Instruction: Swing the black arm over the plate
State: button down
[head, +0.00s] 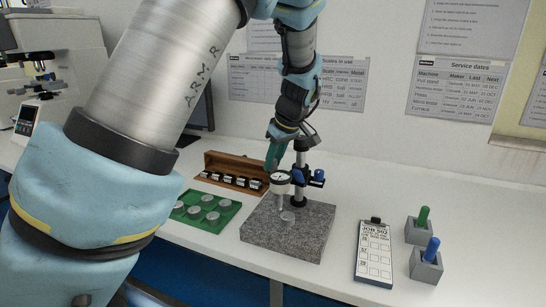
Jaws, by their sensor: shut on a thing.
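A stand with a black upright post (299,160) and blue knobs rises from the back of a speckled grey granite plate (306,238). A short black arm (291,178) runs left from the post to a round white dial gauge (280,181). The gauge hangs over the plate, above a small round silvery piece (288,216). My gripper (273,166) comes down from above, its green fingers at the gauge end of the arm. It is shut on the arm there; the exact contact is small and partly hidden behind the gauge.
A green tray (210,229) with several metal discs and an open wooden box (223,185) of dark blocks lie left of the plate. To the right are a clipboard (375,252) and two grey blocks holding a green handle (423,217) and a blue handle (432,249).

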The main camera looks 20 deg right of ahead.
jog(key=shift+s+n+y+p, duration=0.55)
jog(key=shift+s+n, duration=0.4)
jog(key=shift+n, duration=0.45)
jog(key=shift+g, duration=0.3)
jog(key=c, duration=0.7)
grip_release()
jog(key=shift+s+d, duration=0.1)
jog(key=b+v, duration=0.1)
jog(key=v, duration=0.9)
jog(key=shift+s+r+b, duration=0.1)
jog(key=shift+r+b, duration=0.25)
